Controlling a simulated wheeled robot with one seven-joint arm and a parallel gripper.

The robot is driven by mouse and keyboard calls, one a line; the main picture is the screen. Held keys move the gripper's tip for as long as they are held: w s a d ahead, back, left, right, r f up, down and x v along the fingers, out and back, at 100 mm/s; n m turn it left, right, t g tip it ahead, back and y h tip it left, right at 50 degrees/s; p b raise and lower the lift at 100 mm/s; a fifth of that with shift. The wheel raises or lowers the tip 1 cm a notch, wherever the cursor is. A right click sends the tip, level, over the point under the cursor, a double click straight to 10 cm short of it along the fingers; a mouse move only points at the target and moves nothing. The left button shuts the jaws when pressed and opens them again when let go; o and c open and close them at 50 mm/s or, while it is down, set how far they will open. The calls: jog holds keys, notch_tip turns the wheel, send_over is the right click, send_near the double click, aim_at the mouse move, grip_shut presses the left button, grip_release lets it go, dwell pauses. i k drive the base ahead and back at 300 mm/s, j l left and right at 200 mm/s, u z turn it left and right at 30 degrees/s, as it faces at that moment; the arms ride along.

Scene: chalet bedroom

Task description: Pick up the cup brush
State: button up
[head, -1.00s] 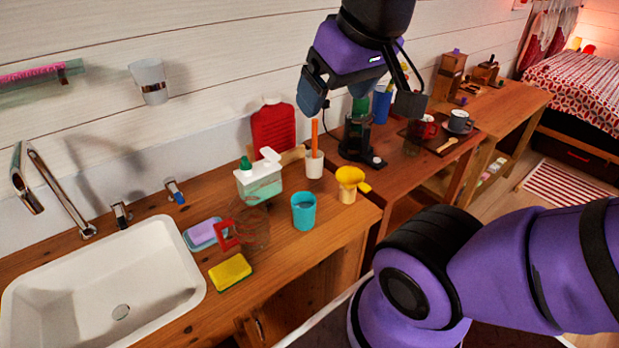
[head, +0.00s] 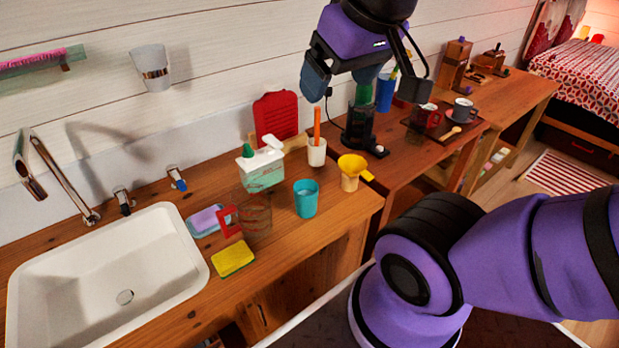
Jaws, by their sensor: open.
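An orange upright handle (head: 317,123), which looks like the cup brush, stands in a small white cup (head: 316,153) on the wooden counter. Its lower end is hidden inside the cup. My gripper (head: 367,88) is open and empty, with its fingers pointing down. It shows to the upper right of the orange handle, in front of the black coffee maker (head: 357,128). Its left finger is the one closer to the handle in the picture, and the two appear apart.
Around the white cup stand a soap dispenser (head: 262,169), a teal cup (head: 305,198), a yellow funnel (head: 352,168) and a red board (head: 275,117). A clear jug (head: 256,220), a sponge (head: 233,258) and the sink (head: 105,265) lie further left.

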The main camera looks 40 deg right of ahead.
aim_at(317, 110)
jog(key=i+l+u, duration=0.2)
jog(key=l, duration=0.9)
jog(key=l+u, duration=0.15)
jog(key=l, duration=1)
